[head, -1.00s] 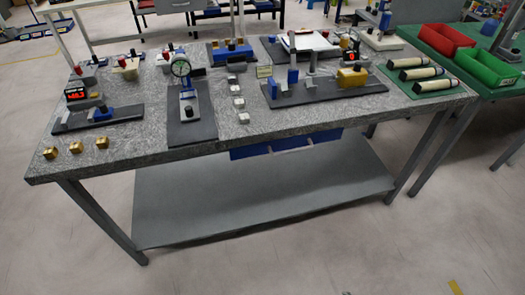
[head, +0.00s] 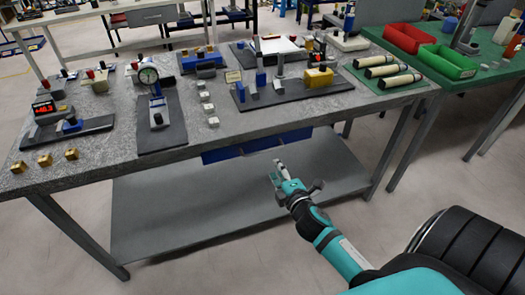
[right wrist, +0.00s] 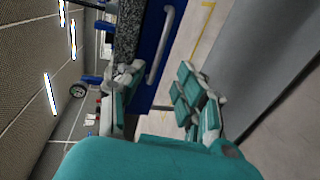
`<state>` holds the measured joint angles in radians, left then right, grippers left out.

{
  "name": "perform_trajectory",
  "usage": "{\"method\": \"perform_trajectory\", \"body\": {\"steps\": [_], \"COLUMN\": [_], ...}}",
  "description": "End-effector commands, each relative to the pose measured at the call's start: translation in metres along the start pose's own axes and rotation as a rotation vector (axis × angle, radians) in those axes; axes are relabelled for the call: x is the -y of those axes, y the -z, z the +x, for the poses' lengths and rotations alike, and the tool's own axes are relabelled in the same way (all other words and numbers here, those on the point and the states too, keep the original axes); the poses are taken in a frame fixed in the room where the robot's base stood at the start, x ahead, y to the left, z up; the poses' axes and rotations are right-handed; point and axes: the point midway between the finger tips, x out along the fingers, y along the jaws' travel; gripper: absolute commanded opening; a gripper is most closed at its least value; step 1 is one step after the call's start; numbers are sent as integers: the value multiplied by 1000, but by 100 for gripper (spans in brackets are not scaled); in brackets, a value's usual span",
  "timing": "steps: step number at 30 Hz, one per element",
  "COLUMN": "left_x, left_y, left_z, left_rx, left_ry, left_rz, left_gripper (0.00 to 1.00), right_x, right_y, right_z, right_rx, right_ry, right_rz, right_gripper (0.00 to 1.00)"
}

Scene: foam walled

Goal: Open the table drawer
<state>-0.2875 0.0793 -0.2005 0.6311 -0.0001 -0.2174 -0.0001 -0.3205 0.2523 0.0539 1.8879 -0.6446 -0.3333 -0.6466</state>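The blue table drawer (head: 240,150) hangs under the front edge of the speckled grey tabletop, right of its middle, and looks shut. In the right wrist view its blue front (right wrist: 151,25) carries a grey bar handle (right wrist: 166,45). My right gripper (head: 277,172) is in front of and below the drawer in the head view. In the right wrist view my right gripper (right wrist: 158,92) is open and empty, its fingers spread to either side with the handle beyond them. It appears apart from the handle. My left gripper is in no view.
The tabletop (head: 215,138) holds gauges, brass cubes (head: 45,160) and other fixtures. A grey lower shelf (head: 200,205) lies below the drawer. A green-topped table (head: 400,92) with red and green bins stands at the right. Floor in front is clear.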

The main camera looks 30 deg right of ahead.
Motion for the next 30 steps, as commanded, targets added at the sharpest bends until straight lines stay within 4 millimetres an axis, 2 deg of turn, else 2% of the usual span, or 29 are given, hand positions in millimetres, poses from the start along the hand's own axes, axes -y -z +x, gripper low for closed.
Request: {"method": "perform_trajectory", "body": {"steps": [1, 9, 15, 21, 30], "left_x": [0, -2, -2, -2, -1], "left_y": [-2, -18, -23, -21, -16], "left_z": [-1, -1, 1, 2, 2], "left_rx": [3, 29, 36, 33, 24], "left_ry": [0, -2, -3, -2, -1], "left_rz": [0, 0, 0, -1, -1], "left_gripper": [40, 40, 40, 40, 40], "right_x": [-2, -1, 1, 1, 1], "right_y": [0, 0, 0, 0, 1], "right_z": [13, 72, 103, 118, 119], "right_rx": [0, 0, 0, 0, -1], "right_ry": [-3, -1, 0, 1, 1], "right_rz": [0, 1, 2, 2, 2], "right_gripper": [34, 34, 34, 34, 33]}}
